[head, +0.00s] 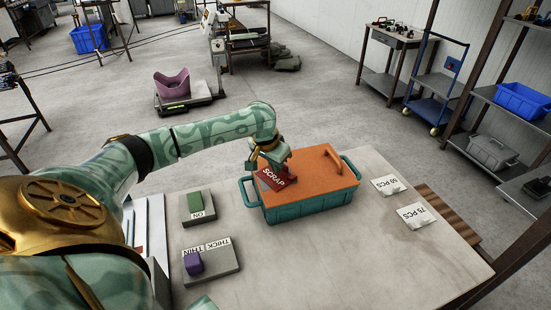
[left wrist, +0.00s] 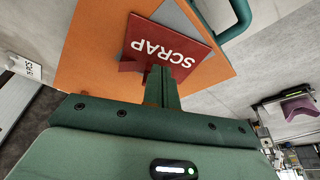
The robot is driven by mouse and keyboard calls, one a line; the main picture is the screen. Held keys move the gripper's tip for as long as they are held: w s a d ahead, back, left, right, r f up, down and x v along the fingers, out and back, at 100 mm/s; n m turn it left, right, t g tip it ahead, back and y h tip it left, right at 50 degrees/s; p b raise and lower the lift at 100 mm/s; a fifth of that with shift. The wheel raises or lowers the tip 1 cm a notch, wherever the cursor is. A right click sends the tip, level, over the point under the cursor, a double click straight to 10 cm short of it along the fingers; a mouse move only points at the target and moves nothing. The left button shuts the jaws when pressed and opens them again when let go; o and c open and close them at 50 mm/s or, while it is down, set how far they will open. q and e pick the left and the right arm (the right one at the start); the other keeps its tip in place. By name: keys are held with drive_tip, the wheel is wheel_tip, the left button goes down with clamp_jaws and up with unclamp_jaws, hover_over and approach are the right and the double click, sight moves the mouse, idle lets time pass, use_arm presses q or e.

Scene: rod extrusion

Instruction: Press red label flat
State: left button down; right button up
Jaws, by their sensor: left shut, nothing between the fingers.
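The red label (head: 272,178), marked SCRAP in white, is at the left front of the orange lid (head: 318,171) on a teal box (head: 310,207). In the left wrist view the label (left wrist: 165,48) lies askew over a grey patch (left wrist: 198,18) on the lid. I cannot tell whether it lies fully flat. My left gripper (head: 282,160) is shut and empty, pointing down at the label. In the left wrist view its closed fingers (left wrist: 160,86) reach the label's near edge; contact is unclear. My right gripper is not in view.
A green ON block (head: 195,201) and a purple THICK/THIN slider (head: 194,263) sit on grey bases left of the box. Two paper tags, 50 PCS (head: 388,185) and 75 PCS (head: 416,215), lie to the right. The tabletop in front of the box is clear.

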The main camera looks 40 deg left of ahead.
sight(275, 176)
use_arm(q)
drive_tip(key=shift+f, duration=0.65)
idle(0.4)
drive_tip(key=shift+s+d+f, duration=0.1)
drive_tip(key=shift+s+f, duration=0.05)
drive_tip(key=shift+f, duration=0.2)
idle(0.8)
wheel_tip(275, 176, up, 5)
drive_tip(key=p, duration=0.6)
wheel_tip(275, 176, up, 3)
drive_tip(key=p, duration=0.4)
drive_tip(key=shift+r, duration=0.2)
